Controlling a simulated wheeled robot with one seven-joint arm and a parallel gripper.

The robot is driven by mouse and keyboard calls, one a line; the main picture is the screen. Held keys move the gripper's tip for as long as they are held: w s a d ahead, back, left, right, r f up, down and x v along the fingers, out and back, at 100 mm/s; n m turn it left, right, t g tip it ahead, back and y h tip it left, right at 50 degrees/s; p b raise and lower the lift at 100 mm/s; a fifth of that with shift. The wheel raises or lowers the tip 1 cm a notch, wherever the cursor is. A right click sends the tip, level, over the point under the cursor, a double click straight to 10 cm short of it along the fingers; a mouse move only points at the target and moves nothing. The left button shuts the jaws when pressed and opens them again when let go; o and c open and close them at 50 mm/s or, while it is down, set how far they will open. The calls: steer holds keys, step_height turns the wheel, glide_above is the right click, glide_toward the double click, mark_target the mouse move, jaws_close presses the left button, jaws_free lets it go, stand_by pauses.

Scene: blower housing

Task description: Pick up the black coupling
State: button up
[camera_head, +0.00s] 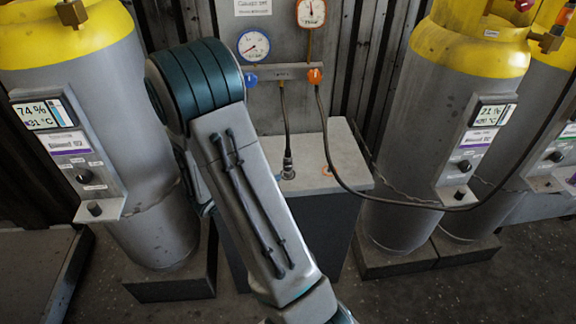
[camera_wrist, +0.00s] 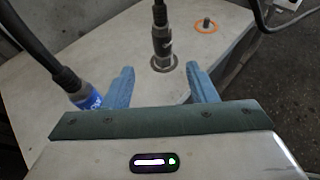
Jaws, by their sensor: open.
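The black coupling (camera_wrist: 161,42) stands upright in a grey ring on the pale bench top, at the end of a dark hose. It also shows in the head view (camera_head: 288,164), right of my arm. In the wrist view my gripper (camera_wrist: 160,70) is open, its two blue fingers spread apart. The coupling lies just beyond the fingertips, roughly centred between them, and nothing is held. In the head view my gripper is not visible; my arm crosses the middle of the picture.
A black hose with a blue collar (camera_wrist: 86,96) lies close by the left finger. An orange ring with a small peg (camera_wrist: 207,25) is to the right. The bench (camera_head: 345,160) stands between grey-and-yellow cylinders (camera_head: 410,140). A long hose loops right from the gauges (camera_head: 254,45).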

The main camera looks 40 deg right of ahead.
mark_target(285, 166)
steer(key=x, duration=0.7)
steer(key=shift+d, duration=0.1)
steer(key=shift+d+f, duration=0.1)
steer(key=shift+d, duration=0.45)
steer(key=p+x, duration=0.1)
steer(key=x, duration=0.3)
steer(key=shift+d, duration=0.25)
steer(key=shift+c, duration=0.3)
jaws_close()
